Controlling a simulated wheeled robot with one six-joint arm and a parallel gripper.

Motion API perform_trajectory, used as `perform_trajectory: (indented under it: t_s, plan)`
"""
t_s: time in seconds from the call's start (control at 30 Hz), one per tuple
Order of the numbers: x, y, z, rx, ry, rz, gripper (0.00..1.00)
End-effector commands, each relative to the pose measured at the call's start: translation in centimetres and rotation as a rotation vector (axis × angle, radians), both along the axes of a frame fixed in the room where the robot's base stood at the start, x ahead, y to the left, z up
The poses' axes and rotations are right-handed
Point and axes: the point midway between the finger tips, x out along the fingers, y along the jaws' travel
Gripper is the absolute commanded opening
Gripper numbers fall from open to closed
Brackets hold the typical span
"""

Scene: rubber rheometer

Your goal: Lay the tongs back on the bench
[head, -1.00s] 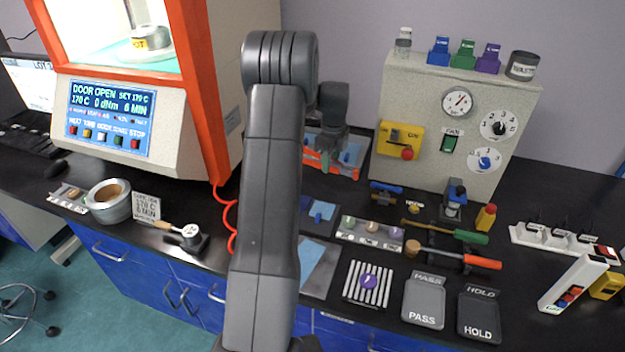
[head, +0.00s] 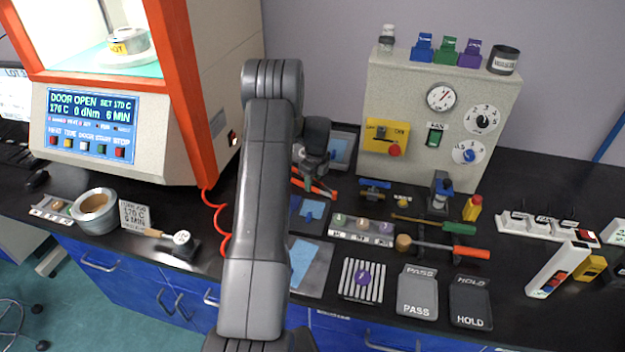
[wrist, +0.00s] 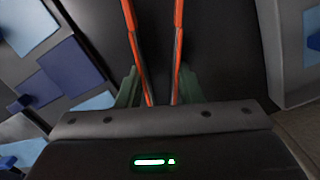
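The tongs have two long orange-red arms. In the head view the tongs (head: 323,190) show only in part, behind my arm, over the black bench (head: 265,215). In the wrist view the tongs (wrist: 131,25) run away from my gripper, their two arms slightly apart. My gripper (wrist: 157,88) has its dark green fingers on the outer sides of the tongs' arms, closed on them. In the head view my gripper (head: 312,172) is partly hidden by my arm. I cannot tell whether the tongs touch the bench.
The rheometer (head: 125,115) stands at left, its door open. A beige control panel box (head: 410,120) stands behind at right. Blue sheets on a grey mat (head: 318,275), a striped rack (head: 350,290), a PASS tray (head: 417,295) and hand tools (head: 440,250) lie nearby.

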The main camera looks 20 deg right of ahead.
Motion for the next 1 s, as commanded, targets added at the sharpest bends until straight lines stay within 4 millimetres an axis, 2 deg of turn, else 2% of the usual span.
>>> perform_trajectory:
  t_s: [0.27, 0.4, 0.77, 0.87, 1.0]
  plan:
    - [0.0, 0.0, -0.2, -0.001, -0.002, 0.001, 0.3]
    - [0.0, 0.0, -0.1, -0.001, -0.002, 0.001, 0.55]
    - [0.0, 0.0, 0.4, -0.001, -0.002, 0.001, 0.55]
    - [0.0, -0.2, 1.4, -0.004, -0.006, 0.0, 0.55]
    - [-0.2, -0.3, 4.1, -0.004, -0.006, 0.0, 0.55]
